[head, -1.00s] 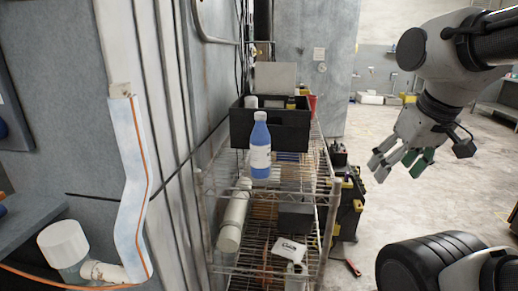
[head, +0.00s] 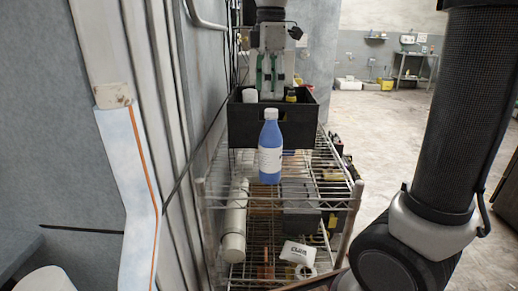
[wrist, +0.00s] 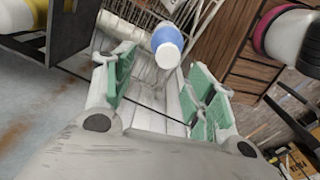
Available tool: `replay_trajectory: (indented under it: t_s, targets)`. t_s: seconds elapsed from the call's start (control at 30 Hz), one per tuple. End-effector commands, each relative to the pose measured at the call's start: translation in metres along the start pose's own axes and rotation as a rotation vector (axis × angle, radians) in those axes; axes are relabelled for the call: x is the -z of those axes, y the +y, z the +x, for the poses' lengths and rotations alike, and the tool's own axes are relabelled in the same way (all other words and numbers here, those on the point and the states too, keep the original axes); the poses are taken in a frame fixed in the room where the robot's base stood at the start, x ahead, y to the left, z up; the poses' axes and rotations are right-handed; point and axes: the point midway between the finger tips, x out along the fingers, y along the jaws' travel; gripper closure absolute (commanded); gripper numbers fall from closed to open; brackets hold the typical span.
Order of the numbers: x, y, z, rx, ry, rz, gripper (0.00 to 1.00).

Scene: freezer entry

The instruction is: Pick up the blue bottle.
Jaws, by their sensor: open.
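The blue bottle (head: 270,150) has a white cap and a white label. It stands upright on the top wire shelf, in front of a black crate. In the wrist view the bottle (wrist: 167,44) shows at the top centre, beyond the fingertips and between them. My gripper (head: 271,86) hangs from the top of the head view with its fingers down, above the bottle in the picture and overlapping the crate. In the wrist view my gripper (wrist: 162,75) is open, with green finger pads spread and nothing between them.
The black crate (head: 245,135) holds small items. The wire rack (head: 215,190) has a white cylinder (head: 235,220) and a small white box (head: 298,252) below. Wall and pipes (head: 150,130) lie close on the left.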

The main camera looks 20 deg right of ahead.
Motion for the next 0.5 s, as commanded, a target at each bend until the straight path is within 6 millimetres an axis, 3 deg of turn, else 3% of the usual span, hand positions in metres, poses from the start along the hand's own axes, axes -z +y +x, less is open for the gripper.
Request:
replay_trajectory:
  t_s: [0.17, 0.5]
  targets:
    - [-0.004, -0.007, 0.002, 0.029, -0.012, -0.151, 0.44]
    - [-0.005, -0.009, 0.043, 0.03, -0.012, -0.168, 0.44]
